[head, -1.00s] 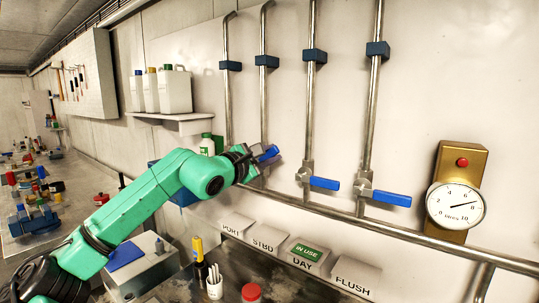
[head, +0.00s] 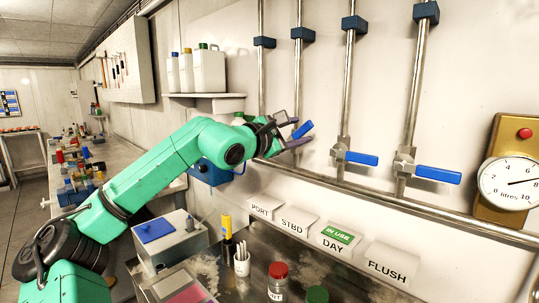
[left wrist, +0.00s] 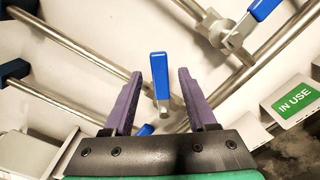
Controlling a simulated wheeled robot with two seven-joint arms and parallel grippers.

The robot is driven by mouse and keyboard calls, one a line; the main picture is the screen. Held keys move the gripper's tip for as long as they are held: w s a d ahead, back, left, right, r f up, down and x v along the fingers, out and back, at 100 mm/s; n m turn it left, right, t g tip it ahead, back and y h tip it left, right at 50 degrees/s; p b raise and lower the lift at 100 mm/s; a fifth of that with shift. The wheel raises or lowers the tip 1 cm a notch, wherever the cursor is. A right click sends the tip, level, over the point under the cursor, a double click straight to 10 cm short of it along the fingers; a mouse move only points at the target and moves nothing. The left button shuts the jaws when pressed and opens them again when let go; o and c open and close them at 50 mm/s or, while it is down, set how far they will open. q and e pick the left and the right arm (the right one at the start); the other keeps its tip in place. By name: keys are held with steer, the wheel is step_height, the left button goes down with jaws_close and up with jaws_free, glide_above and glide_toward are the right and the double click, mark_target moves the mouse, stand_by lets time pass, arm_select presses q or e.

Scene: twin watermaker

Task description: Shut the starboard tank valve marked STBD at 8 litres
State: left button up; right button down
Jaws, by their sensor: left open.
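Valves with blue handles sit low on vertical pipes. Labels below read PORT (head: 261,210), STBD (head: 291,221), DAY (head: 333,246) and FLUSH (head: 387,268). The second pipe (head: 297,80) lines up with STBD; its blue handle (head: 303,129) tilts up to the right. My left gripper (head: 296,132) is open around that handle. In the left wrist view the handle (left wrist: 159,75) stands between the purple fingers, with gaps on both sides. The valve body is mostly hidden by the gripper. The litres gauge (head: 510,184) has its needle near 8. My right gripper is not in view.
The day handle (head: 361,159) and flush handle (head: 438,174) point right. DAY carries a green IN USE tag (head: 338,235). A horizontal pipe (head: 440,220) runs below. A grey box (head: 170,244), a cup of white sticks (head: 242,264) and a red-capped jar (head: 277,283) stand on the bench.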

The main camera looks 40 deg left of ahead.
arm_select(q)
steer(key=s+b, duration=0.9)
steer(key=s, duration=0.2)
steer(key=shift+s+d, duration=0.15)
steer(key=shift+s, duration=0.1)
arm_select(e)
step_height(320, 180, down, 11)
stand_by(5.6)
